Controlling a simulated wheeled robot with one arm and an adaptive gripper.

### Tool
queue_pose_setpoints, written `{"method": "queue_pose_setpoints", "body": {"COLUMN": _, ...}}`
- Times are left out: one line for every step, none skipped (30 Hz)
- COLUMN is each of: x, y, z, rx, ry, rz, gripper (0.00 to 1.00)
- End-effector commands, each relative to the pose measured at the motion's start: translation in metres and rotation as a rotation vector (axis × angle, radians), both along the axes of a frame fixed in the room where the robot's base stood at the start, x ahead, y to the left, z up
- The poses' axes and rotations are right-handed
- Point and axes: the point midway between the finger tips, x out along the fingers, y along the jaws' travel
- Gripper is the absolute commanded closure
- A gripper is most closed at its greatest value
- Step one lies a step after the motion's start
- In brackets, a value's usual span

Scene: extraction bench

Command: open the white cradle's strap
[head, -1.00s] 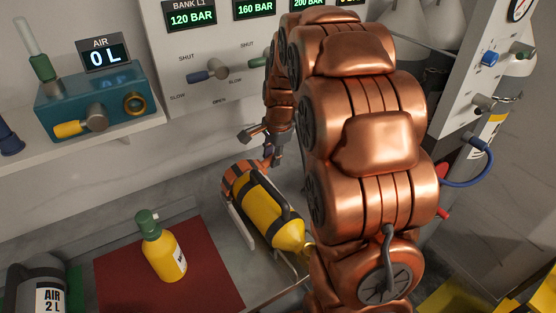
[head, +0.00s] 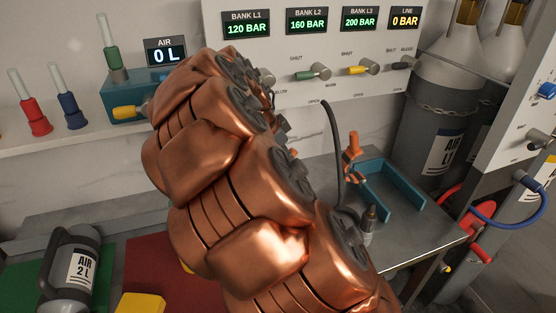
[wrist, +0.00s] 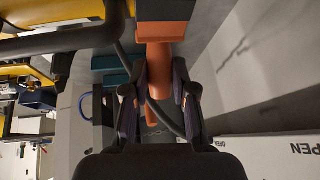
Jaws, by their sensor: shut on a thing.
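In the wrist view, my gripper (wrist: 152,88) has its two dark fingers closed around the narrow part of an orange handle (wrist: 159,68). The handle widens into a block at the top of that view. I cannot tell for sure whether it belongs to the strap. A dark bar (wrist: 50,42) and yellow surfaces (wrist: 55,11) show at the upper left; how they join the handle is unclear. In the head view, my copper arm hides the white cradle, its yellow cylinder, the strap and most of my gripper.
In the head view, a teal cradle (head: 408,192) holds no cylinder; an orange fitting (head: 352,148) and a black hose (head: 334,145) stand beside it. A grey cylinder (head: 72,268) lies at the lower left. A gauge panel (head: 300,65) is behind, with chained cylinders (head: 437,115) at the right.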

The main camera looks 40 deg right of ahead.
Motion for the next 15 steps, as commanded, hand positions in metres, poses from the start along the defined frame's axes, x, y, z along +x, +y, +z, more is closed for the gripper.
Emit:
{"method": "queue_pose_setpoints", "body": {"x": -0.0006, "y": -0.0018, "z": 0.0002, "rx": -0.009, "ry": 0.001, "rz": -0.007, "gripper": 1.00}}
{"method": "queue_pose_setpoints", "body": {"x": -0.0010, "y": -0.0024, "z": 0.0006, "rx": -0.013, "ry": 0.003, "rz": -0.009, "gripper": 1.00}}
{"method": "queue_pose_setpoints", "body": {"x": -0.0014, "y": -0.0031, "z": 0.0010, "rx": -0.017, "ry": 0.004, "rz": -0.012, "gripper": 1.00}}
{"method": "queue_pose_setpoints", "body": {"x": -0.0017, "y": -0.0035, "z": 0.0013, "rx": -0.020, "ry": 0.005, "rz": -0.014, "gripper": 1.00}}
{"method": "queue_pose_setpoints", "body": {"x": -0.0020, "y": -0.0038, "z": 0.0014, "rx": -0.023, "ry": 0.006, "rz": -0.016, "gripper": 1.00}}
{"method": "queue_pose_setpoints", "body": {"x": -0.0023, "y": -0.0042, "z": 0.0016, "rx": -0.024, "ry": 0.007, "rz": -0.016, "gripper": 1.00}}
{"method": "queue_pose_setpoints", "body": {"x": -0.0024, "y": -0.0043, "z": 0.0018, "rx": -0.026, "ry": 0.007, "rz": -0.018, "gripper": 1.00}}
{"method": "queue_pose_setpoints", "body": {"x": -0.0026, "y": -0.0044, "z": 0.0019, "rx": -0.027, "ry": 0.008, "rz": -0.018, "gripper": 1.00}}
{"method": "queue_pose_setpoints", "body": {"x": -0.0027, "y": -0.0045, "z": 0.0019, "rx": -0.027, "ry": 0.008, "rz": -0.018, "gripper": 1.00}}
{"method": "queue_pose_setpoints", "body": {"x": -0.0027, "y": -0.0046, "z": 0.0020, "rx": -0.028, "ry": 0.009, "rz": -0.019, "gripper": 1.00}}
{"method": "queue_pose_setpoints", "body": {"x": -0.0028, "y": -0.0046, "z": 0.0020, "rx": -0.028, "ry": 0.009, "rz": -0.019, "gripper": 1.00}}
{"method": "queue_pose_setpoints", "body": {"x": -0.0027, "y": -0.0045, "z": 0.0021, "rx": -0.028, "ry": 0.009, "rz": -0.019, "gripper": 1.00}}
{"method": "queue_pose_setpoints", "body": {"x": -0.0028, "y": -0.0046, "z": 0.0020, "rx": -0.028, "ry": 0.009, "rz": -0.019, "gripper": 1.00}}
{"method": "queue_pose_setpoints", "body": {"x": -0.0028, "y": -0.0044, "z": 0.0020, "rx": -0.028, "ry": 0.009, "rz": -0.018, "gripper": 1.00}}
{"method": "queue_pose_setpoints", "body": {"x": -0.0028, "y": -0.0044, "z": 0.0020, "rx": -0.028, "ry": 0.009, "rz": -0.018, "gripper": 1.00}}
